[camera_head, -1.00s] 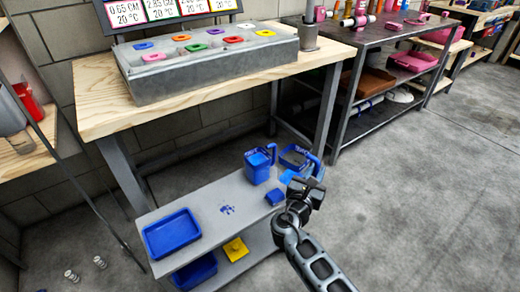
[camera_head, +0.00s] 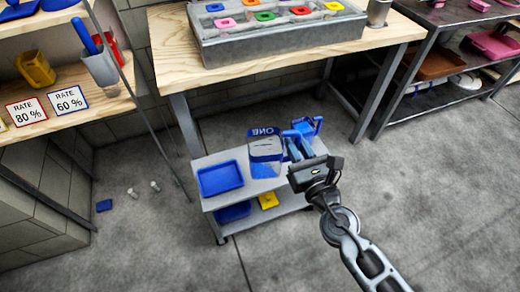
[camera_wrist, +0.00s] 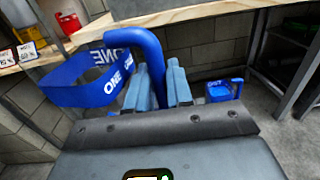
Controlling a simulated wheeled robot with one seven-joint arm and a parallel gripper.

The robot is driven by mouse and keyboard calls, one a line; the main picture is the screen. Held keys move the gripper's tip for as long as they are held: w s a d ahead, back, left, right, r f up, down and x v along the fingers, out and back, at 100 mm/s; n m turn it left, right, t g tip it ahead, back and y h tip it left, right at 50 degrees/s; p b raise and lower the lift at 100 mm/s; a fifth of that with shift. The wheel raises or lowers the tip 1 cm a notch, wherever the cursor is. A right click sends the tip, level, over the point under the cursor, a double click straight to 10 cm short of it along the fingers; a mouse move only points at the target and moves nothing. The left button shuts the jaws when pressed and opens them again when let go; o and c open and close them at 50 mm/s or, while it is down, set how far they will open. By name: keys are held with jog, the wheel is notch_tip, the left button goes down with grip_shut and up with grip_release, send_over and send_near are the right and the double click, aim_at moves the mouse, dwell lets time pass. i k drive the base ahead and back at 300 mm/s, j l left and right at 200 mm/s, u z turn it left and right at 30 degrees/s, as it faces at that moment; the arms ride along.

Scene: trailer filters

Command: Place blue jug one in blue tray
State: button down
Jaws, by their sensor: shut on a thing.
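The blue jug marked ONE (camera_head: 264,146) is held above the grey cart shelf in the head view. In the wrist view its blue rim band (camera_wrist: 85,78) and thick handle show at the upper left. My gripper (camera_head: 298,150) is shut on the jug's handle; its two fingers (camera_wrist: 165,88) show in the wrist view. The blue tray (camera_head: 220,178) lies on the left end of the cart's top shelf, to the left of the jug. It appears empty. My gripper hides part of the shelf's right end.
A second blue jug (camera_head: 308,126) stands behind my gripper at the shelf's right end. Another blue tray (camera_head: 233,212) and a yellow piece (camera_head: 268,200) lie on the lower shelf. The wooden workbench (camera_head: 180,60) rises behind the cart. Open floor lies in front.

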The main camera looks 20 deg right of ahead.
aim_at(226, 178)
jog(key=l+u, duration=0.1)
jog(key=u, duration=0.35)
jog(key=i+l+u, duration=0.1)
jog(key=u, duration=0.35)
jog(key=l+u, duration=0.15)
jog(key=u, duration=0.3)
jog(key=l+u, duration=0.15)
jog(key=l, duration=0.3)
jog(key=l+u, duration=0.2)
jog(key=l, duration=0.2)
jog(key=k+l+u, duration=0.15)
jog(key=l, duration=0.25)
jog(key=k+l+u, duration=0.2)
jog(key=l, duration=0.2)
jog(key=l+u, duration=0.15)
jog(key=l, duration=0.25)
jog(key=k+l+u, duration=0.2)
jog(key=l, duration=0.2)
jog(key=k+l, duration=0.1)
jog(key=l, duration=0.25)
jog(key=k+l, duration=0.15)
jog(key=l, duration=0.15)
